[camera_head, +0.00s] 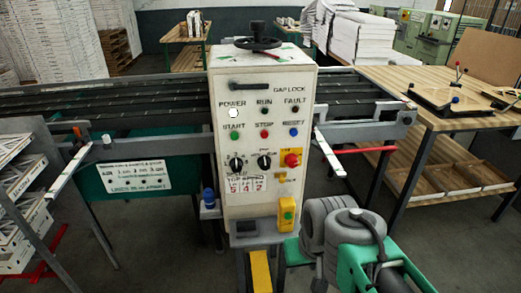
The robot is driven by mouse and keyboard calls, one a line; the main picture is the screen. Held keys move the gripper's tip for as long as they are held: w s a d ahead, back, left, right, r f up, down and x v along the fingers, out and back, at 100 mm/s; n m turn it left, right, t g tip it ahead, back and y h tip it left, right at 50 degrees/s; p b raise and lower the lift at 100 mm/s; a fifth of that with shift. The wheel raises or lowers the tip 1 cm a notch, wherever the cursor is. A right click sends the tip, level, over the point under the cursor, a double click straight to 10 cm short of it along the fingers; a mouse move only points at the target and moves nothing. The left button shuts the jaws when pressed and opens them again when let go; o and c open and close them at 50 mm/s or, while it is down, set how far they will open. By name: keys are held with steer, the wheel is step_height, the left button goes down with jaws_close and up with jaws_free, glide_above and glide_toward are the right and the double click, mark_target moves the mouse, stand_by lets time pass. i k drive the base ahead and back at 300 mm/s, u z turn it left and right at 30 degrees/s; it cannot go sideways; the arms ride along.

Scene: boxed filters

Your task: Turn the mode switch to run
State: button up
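A cream control cabinet (222,110) stands upright in the middle of the head view. Two black rotary knobs sit on its front below the button rows, a left knob (236,163) and a right knob (264,161). Their small labels are too blurred to tell which is the mode switch or which position each points to. The RUN lamp (264,112) is dark, and the POWER lamp (233,113) is white. No gripper fingers can be made out in this view, and nothing is seen touching the knobs.
A red knob on yellow (291,160) sits right of the knobs. A black handwheel (258,42) tops the cabinet. Rails (120,102) run behind it. Grey rounded parts (325,222) and green bars (352,268) fill the lower right. A wooden table (420,112) stands right.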

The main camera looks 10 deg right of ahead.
mark_target(264, 162)
steer(key=u, duration=0.55)
steer(key=k, duration=1.25)
steer(key=u, duration=0.7)
steer(key=i, duration=1.9)
steer(key=z, duration=0.7)
